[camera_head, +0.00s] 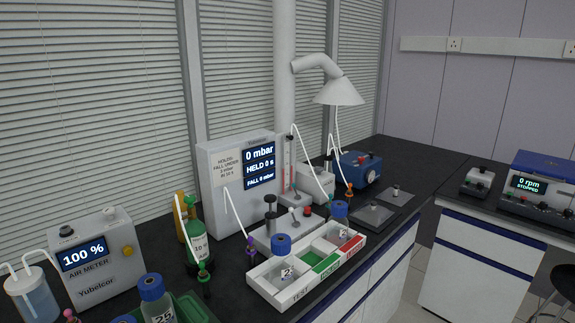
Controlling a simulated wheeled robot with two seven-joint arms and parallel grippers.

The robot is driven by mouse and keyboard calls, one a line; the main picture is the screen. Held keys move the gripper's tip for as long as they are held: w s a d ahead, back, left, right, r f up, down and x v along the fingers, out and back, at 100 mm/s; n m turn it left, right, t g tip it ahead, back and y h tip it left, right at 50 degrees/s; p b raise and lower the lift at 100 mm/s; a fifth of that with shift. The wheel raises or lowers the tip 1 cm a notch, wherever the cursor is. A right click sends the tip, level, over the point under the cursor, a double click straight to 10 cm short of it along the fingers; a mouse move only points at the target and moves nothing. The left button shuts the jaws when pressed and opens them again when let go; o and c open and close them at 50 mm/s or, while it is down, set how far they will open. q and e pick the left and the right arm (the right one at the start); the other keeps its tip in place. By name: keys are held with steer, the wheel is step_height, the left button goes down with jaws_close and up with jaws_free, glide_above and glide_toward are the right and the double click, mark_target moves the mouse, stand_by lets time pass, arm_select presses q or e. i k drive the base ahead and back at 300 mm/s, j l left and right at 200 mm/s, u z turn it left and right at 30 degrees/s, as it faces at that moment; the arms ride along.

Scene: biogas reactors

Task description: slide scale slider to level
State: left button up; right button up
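A narrow upright scale (289,160) with a red column stands on the dark bench, just right of a white pressure unit (217,200). The unit's display (260,166) reads 0 mbar, held 0 s and fall 0 mbar. The scale is small in the head view, and I cannot tell its slider apart or read its position. Neither of my grippers is in view.
A white tray (287,299) with blue-capped bottles and green and red sections lies at the bench front. Thin tubes rise around the scale. An air meter (97,259) reading 100% stands left. A blue device (360,170) stands behind right.

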mark_target(288, 138)
steer(key=i+l+u, duration=0.1)
steer(key=u, duration=0.25)
steer(key=i+l+u, duration=0.1)
steer(key=l+u, duration=0.4)
steer(key=u, duration=0.2)
steer(key=i+l, duration=0.05)
